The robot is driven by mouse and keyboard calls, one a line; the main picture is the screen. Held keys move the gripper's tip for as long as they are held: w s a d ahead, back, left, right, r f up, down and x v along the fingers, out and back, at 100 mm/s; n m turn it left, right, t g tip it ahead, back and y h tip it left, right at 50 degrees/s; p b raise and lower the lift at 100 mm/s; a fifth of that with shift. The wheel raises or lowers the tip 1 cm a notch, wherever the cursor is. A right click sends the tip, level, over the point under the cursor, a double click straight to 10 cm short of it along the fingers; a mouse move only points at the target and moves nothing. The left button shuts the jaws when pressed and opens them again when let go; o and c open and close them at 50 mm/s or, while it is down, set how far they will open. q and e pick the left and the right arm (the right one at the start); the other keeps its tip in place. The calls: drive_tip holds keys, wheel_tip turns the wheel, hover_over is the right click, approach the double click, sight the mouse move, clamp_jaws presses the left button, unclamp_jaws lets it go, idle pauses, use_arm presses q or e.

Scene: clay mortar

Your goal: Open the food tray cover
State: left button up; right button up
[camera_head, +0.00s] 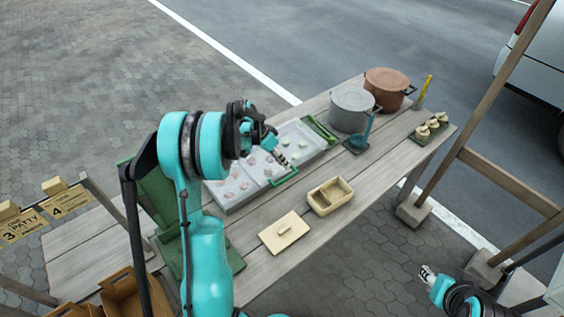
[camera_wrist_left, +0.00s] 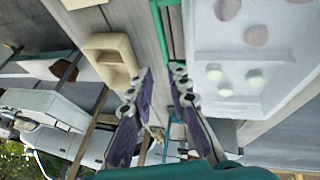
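The long pale food tray (camera_head: 228,196) lies on the wooden table with small pink and pale green pieces showing inside. A green handle bar (camera_head: 284,178) runs along its near edge; it also shows in the left wrist view (camera_wrist_left: 161,32). I cannot tell the cover's outline from the tray. My left gripper (camera_head: 285,161) is above the tray's near edge, close to the handle. In the left wrist view its fingers (camera_wrist_left: 160,72) are apart, with the handle just beyond the gap and nothing held. My right gripper (camera_head: 427,273) is off the table at the lower right, its finger gap unclear.
A cream box (camera_head: 330,196) stands open near the tray, its lid (camera_head: 284,232) flat on the table. A grey pot (camera_head: 351,110), a brown pot (camera_head: 387,88) and a blue cup (camera_head: 360,138) stand farther right. Wooden posts (camera_head: 480,120) rise at right.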

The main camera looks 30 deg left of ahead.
use_arm(q)
drive_tip(key=shift+d+r, duration=0.1)
idle(0.3)
drive_tip(key=s+d+r+n+t+y, duration=0.1)
drive_tip(key=s+d+r+n+y, duration=0.1)
drive_tip(key=s+d+r, duration=0.8)
drive_tip(key=s+d+r+t+y, duration=0.1)
drive_tip(key=s+d, duration=0.2)
drive_tip(key=s, duration=0.3)
drive_tip(key=s+d+r+n+t+y, duration=0.1)
drive_tip(key=s+d+t, duration=0.1)
drive_tip(key=s, duration=0.4)
drive_tip(key=shift+s+d+n+b, duration=0.25)
drive_tip(key=shift+d+n+b, duration=0.05)
drive_tip(key=shift+d, duration=0.45)
drive_tip(key=shift+s, duration=0.3)
clamp_jaws()
drive_tip(key=shift+w, duration=0.1)
